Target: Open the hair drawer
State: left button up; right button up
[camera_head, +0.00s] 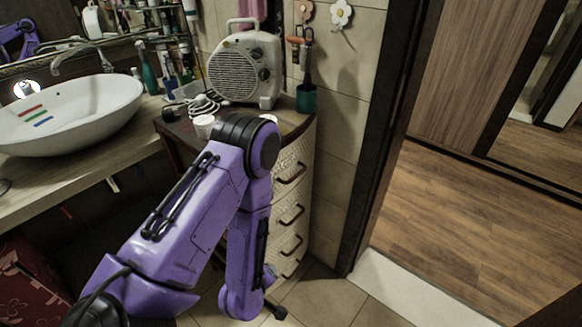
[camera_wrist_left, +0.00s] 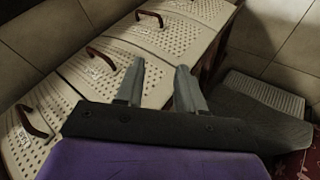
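The drawer unit (camera_head: 294,190) is cream and perforated, with brown bar handles on several stacked drawers. It stands under a dark top, partly hidden by my purple left arm. All drawers that show look shut, and no label tells which is the hair drawer. In the left wrist view, the drawer fronts (camera_wrist_left: 65,95) run diagonally, with handles at the top (camera_wrist_left: 150,17), middle (camera_wrist_left: 102,57) and left (camera_wrist_left: 32,120). My left gripper (camera_wrist_left: 158,68) is open and empty, its fingers in front of the drawers, apart from the handles. My right gripper is out of view.
A white basin (camera_head: 70,110) is on the left counter. A dark door frame (camera_head: 385,130) rises at right. Tiled floor (camera_head: 322,295) is clear before the unit.

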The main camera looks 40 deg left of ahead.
pick_arm(q)
jog(key=w+a+r+n+t, duration=0.1)
jog(key=w+r+n+t, duration=0.2)
jog(key=w+r+n, duration=0.35)
jog(key=n+t+y+p, duration=0.1)
jog(key=n+t+p, duration=0.1)
jog(key=n+t, duration=0.3)
send_near(297, 177)
jog(key=g, duration=0.1)
jog(key=shift+n, duration=0.65)
jog(key=x, duration=0.7)
jog(key=r+p+x, duration=0.1)
jog(key=x, duration=0.2)
jog(key=shift+w+a+f, duration=0.15)
jog(key=shift+w, duration=0.3)
jog(key=shift+w+f, duration=0.1)
jog(key=shift+w, duration=0.15)
grip_shut()
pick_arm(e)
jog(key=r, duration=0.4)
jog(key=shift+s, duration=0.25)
